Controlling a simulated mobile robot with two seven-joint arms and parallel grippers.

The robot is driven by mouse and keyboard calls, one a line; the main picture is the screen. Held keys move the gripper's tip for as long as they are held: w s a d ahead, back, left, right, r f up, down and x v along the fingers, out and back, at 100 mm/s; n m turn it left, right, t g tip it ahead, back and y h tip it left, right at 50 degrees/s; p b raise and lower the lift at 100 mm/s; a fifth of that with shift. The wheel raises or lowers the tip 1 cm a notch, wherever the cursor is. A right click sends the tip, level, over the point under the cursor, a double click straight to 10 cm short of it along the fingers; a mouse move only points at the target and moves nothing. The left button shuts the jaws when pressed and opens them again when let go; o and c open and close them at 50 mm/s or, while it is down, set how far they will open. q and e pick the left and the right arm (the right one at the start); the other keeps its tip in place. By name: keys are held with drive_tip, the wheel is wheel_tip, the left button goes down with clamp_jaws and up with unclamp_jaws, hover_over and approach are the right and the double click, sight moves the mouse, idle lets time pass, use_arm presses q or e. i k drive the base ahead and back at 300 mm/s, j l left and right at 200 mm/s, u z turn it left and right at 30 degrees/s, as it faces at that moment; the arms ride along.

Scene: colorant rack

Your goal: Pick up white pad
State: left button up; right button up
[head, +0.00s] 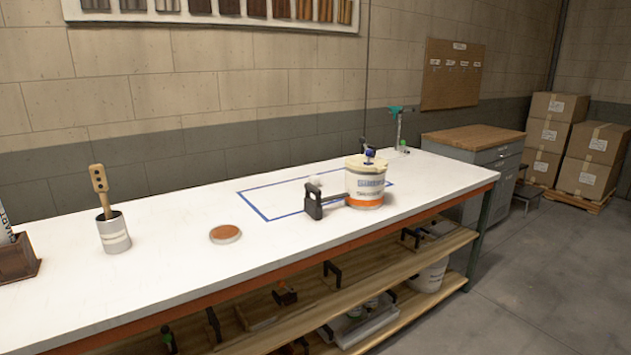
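No white pad can be clearly made out in the head view. A small pale rounded object (316,181) sits inside the blue outline on the white tabletop, partly behind a black handled block; I cannot tell whether it is the pad. A low round disc (225,234) with a brown top and pale rim lies on the table left of the outline. Neither of my grippers is in view.
A white bucket (365,188) stands at the outline's right, beside the black block (313,204). A grey cup (113,236) holds a wooden tool at left. A brown holder (18,260) sits at far left. Shelves below hold several items. The front tabletop is clear.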

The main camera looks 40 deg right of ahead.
sight(314, 179)
drive_tip(key=i+l, duration=0.1)
drive_tip(key=l, duration=0.5)
drive_tip(key=i+l+u, duration=0.15)
drive_tip(key=l, duration=1)
drive_tip(key=i+u, duration=0.05)
